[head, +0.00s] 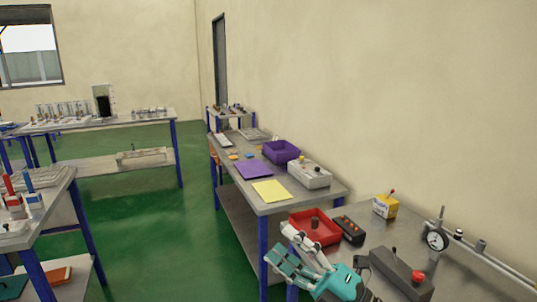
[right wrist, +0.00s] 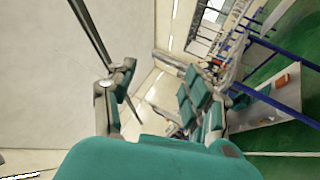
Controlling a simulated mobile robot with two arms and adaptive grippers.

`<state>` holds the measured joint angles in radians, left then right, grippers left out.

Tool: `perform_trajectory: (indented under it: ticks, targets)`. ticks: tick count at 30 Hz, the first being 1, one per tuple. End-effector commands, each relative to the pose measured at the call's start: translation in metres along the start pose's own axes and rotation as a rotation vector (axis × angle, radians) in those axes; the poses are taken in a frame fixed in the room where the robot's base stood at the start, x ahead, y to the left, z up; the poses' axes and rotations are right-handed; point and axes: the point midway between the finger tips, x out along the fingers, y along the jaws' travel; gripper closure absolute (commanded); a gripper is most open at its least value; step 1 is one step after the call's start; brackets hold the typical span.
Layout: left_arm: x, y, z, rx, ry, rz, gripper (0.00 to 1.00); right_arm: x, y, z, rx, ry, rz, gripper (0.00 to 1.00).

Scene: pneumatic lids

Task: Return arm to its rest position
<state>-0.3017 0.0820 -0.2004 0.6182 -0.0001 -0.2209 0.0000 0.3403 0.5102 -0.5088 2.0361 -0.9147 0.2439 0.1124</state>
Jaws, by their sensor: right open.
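My right gripper (head: 292,252) shows at the bottom centre of the head view, teal and white, with its fingers spread apart. It is open and empty. It is in front of the near table's edge, close to the red tray (head: 327,238). In the right wrist view the gripper (right wrist: 155,105) has its fingers apart at left and right, with only the room between them. My left gripper is not in either view.
The near table holds a black box with red buttons (head: 348,230), a yellow box (head: 385,206), a dial gauge (head: 437,240) and a grey box with a lever (head: 402,272). The table behind has a purple bin (head: 281,151). Green floor (head: 165,215) is free at left.

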Motion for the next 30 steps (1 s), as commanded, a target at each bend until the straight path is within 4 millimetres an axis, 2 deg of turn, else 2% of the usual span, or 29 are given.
perform_trajectory:
  ticks: [3, 5, 6, 8, 9, 11, 12, 15, 18, 24, 30]
  targets:
    - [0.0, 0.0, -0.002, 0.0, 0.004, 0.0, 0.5, -0.036, -0.007, 0.041, 0.255, -0.355, 0.083, 0.48]
    - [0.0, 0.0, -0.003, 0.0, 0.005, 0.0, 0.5, -0.063, -0.02, 0.061, 0.379, -0.538, 0.095, 0.48]
    - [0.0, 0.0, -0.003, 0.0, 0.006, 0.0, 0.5, -0.085, -0.033, 0.07, 0.462, -0.66, 0.092, 0.48]
    - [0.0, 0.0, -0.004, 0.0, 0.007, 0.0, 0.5, -0.121, -0.056, 0.08, 0.588, -0.843, 0.072, 0.48]
    - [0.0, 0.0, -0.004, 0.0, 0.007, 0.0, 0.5, -0.147, -0.073, 0.081, 0.669, -0.962, 0.049, 0.48]
    - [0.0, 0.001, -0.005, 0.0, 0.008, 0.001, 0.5, -0.185, -0.099, 0.076, 0.781, -1.126, 0.002, 0.48]
    - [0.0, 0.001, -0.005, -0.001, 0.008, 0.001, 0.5, -0.21, -0.116, 0.069, 0.851, -1.228, -0.035, 0.48]
    - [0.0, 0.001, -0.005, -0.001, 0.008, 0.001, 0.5, -0.264, -0.15, 0.04, 1.006, -1.446, -0.14, 0.48]
    - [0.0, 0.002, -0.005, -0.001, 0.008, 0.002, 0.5, -0.304, -0.172, 0.006, 1.12, -1.604, -0.242, 0.48]
    - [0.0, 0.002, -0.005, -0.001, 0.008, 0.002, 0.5, -0.357, -0.193, -0.055, 1.282, -1.814, -0.421, 0.48]
    - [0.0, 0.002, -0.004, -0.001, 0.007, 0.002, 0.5, -0.392, -0.198, -0.112, 1.404, -1.96, -0.589, 0.48]
